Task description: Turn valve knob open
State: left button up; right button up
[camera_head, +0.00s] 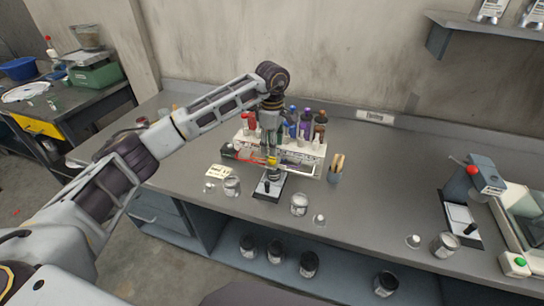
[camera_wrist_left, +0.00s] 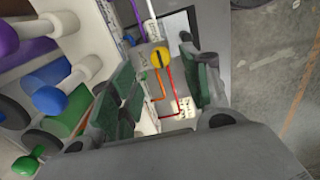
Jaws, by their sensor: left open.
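The valve knob is a small yellow disc with a dark mark across it; it shows in the left wrist view (camera_wrist_left: 159,57) between my fingers, toward their far ends. Red and orange lines run beside it. In the head view the knob (camera_head: 272,161) is a small yellow spot just below my gripper. My left gripper (camera_head: 269,147) points down in front of the bottle rack. Its green-padded fingers in the left wrist view (camera_wrist_left: 165,82) are open, one on each side of the knob, with visible gaps. I cannot tell the remaining height. My right gripper is not in view.
A white rack (camera_head: 308,153) with several coloured bottles stands close behind the gripper. A cup of wooden sticks (camera_head: 336,168) is to its right.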

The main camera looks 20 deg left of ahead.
aim_at(272, 159)
pick_arm(q)
notch_tip(272, 159, down, 4)
jog(key=shift+f, duration=0.2)
jog(key=shift+f+p, duration=0.3)
jog(key=shift+f, duration=0.5)
jog(key=shift+c, duration=0.2)
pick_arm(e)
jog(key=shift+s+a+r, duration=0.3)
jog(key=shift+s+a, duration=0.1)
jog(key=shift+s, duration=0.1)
pick_arm(q)
jog(key=c, duration=1)
